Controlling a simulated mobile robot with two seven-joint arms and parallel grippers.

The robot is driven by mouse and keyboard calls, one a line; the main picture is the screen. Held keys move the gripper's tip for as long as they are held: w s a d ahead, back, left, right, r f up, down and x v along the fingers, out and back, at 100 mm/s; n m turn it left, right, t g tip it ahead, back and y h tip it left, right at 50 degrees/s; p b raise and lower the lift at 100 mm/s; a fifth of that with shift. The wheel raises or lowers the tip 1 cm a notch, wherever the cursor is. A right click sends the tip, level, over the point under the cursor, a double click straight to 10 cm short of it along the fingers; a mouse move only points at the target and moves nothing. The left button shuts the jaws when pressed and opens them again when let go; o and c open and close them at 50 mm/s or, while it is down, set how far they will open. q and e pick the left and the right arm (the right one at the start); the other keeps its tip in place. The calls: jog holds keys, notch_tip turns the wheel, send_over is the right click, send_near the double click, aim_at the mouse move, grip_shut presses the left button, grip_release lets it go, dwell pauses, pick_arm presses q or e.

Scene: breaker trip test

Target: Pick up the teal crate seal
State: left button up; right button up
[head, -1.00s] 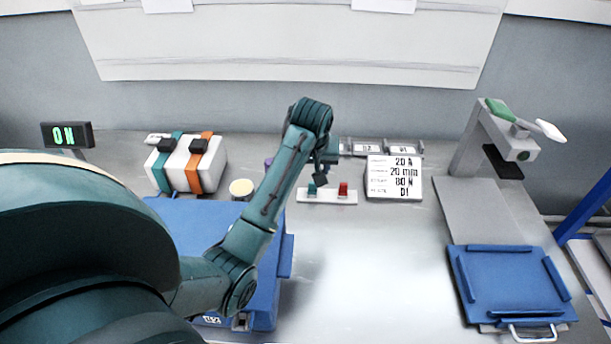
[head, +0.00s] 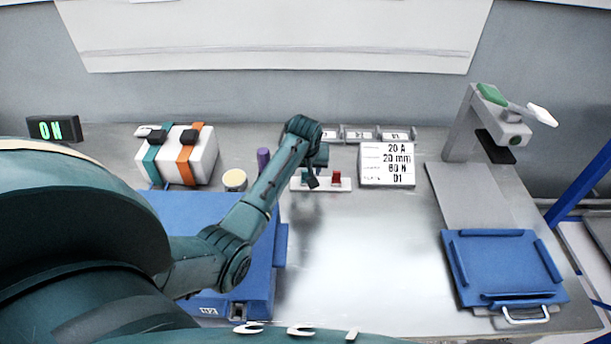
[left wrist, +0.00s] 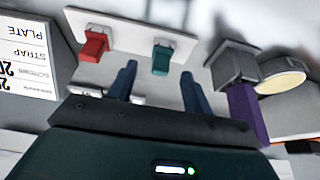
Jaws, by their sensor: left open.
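The teal crate seal (left wrist: 162,57) stands on a white holder beside a red seal (left wrist: 94,45) in the left wrist view. In the head view the teal seal (head: 305,174) is partly hidden by my left gripper (head: 313,182), and the red seal (head: 336,178) is just to the right. My left gripper is open; in the left wrist view its two dark fingers (left wrist: 158,86) point toward the holder, with the teal seal showing between and beyond them. They hold nothing. My right gripper is not in view.
A purple post (head: 263,158) and a round cream-topped item (head: 234,179) stand left of the holder. A label card (head: 387,165) stands to the right. A strapped white box (head: 205,155) is at the left. A blue tray (head: 505,268) lies right. The middle table is clear.

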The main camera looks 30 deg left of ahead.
pick_arm(q)
jog(key=shift+x, duration=1.15)
jog(key=shift+c, duration=0.2)
jog(key=c, duration=1)
